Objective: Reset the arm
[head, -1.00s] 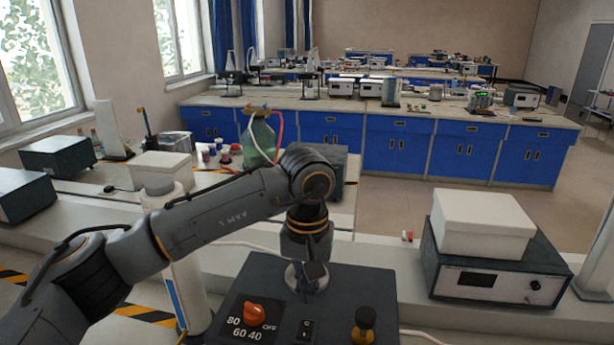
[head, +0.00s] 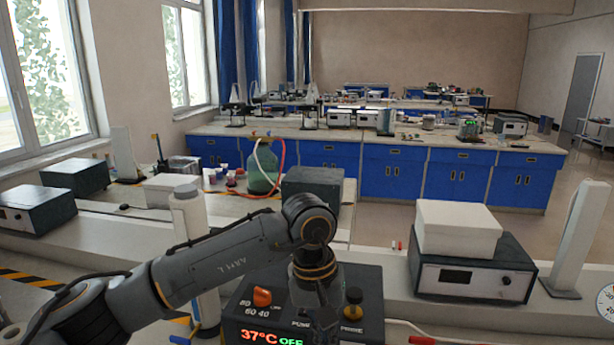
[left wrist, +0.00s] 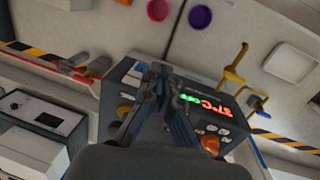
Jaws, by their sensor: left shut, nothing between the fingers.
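My left arm reaches in from the left in the head view. Its gripper (head: 326,328) points down in front of a dark control box (head: 365,285) and partly hides its front. In the left wrist view the fingers (left wrist: 158,75) are together and empty, over the box. I cannot tell whether they touch it. The box has an orange knob (head: 262,297), a dark-yellow knob (head: 353,296) and a lit display (head: 270,337) reading 37°C OFF. The right gripper is in neither view.
A white-lidded box (head: 458,228) sits on a grey instrument (head: 472,275) at the right. A white cylinder (head: 190,215) stands behind my forearm. A green bottle (head: 262,170) and a dark box (head: 313,190) are farther back. Blue cabinets (head: 395,175) line the back bench.

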